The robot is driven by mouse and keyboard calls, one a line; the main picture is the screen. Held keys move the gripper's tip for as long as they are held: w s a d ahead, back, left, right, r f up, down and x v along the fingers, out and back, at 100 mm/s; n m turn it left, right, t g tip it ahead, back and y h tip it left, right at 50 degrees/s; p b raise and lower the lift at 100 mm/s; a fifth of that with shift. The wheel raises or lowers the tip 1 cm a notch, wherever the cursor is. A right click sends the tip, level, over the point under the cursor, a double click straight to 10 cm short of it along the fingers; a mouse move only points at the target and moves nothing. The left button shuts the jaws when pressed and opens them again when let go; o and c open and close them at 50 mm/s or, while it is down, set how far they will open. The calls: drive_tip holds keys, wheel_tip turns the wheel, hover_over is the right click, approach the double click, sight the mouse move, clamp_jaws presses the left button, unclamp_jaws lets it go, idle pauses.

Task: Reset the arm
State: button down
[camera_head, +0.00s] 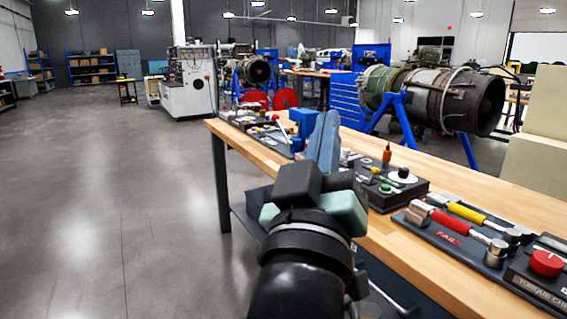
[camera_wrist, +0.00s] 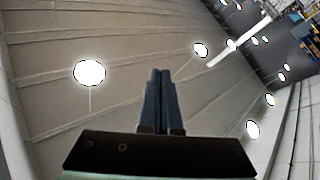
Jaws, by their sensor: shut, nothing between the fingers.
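My arm rises from the bottom middle of the head view, with its dark wrist and pale green parts in front of the workbench's near edge. My gripper (camera_head: 324,142) points up and away, its bluish fingers seen against the bench top. In the wrist view my gripper (camera_wrist: 161,75) shows two dark fingers pressed together with nothing between them. The wrist view looks up at the ceiling and its round lamps (camera_wrist: 89,73). My arm hides part of the bench's near side.
The wooden workbench (camera_head: 420,252) runs along the right. It bears a dark tool tray (camera_head: 447,232) with red and yellow tools, a black box (camera_head: 397,187) and a red knob (camera_head: 546,263). A turbine (camera_head: 440,98) stands behind on blue stands. The floor at left (camera_head: 110,200) is clear.

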drive_tip(key=s+a+r+m+t+y+p, duration=0.1)
drive_tip(key=s+a+r+t+y+p, duration=0.15)
drive_tip(key=s+r, duration=0.4)
drive_tip(key=s+a+r+m+t+y+p, duration=0.1)
drive_tip(key=s+a+r+t+y, duration=0.15)
drive_tip(key=s+r, duration=0.4)
wheel_tip(320, 180, up, 16)
drive_tip(key=w+p, duration=0.1)
drive_tip(key=p, duration=1.3)
drive_tip(key=shift+w+d+p, duration=0.15)
drive_tip(key=shift+w+p, duration=0.15)
drive_tip(key=shift+p, duration=0.1)
drive_tip(key=shift+d, duration=0.2)
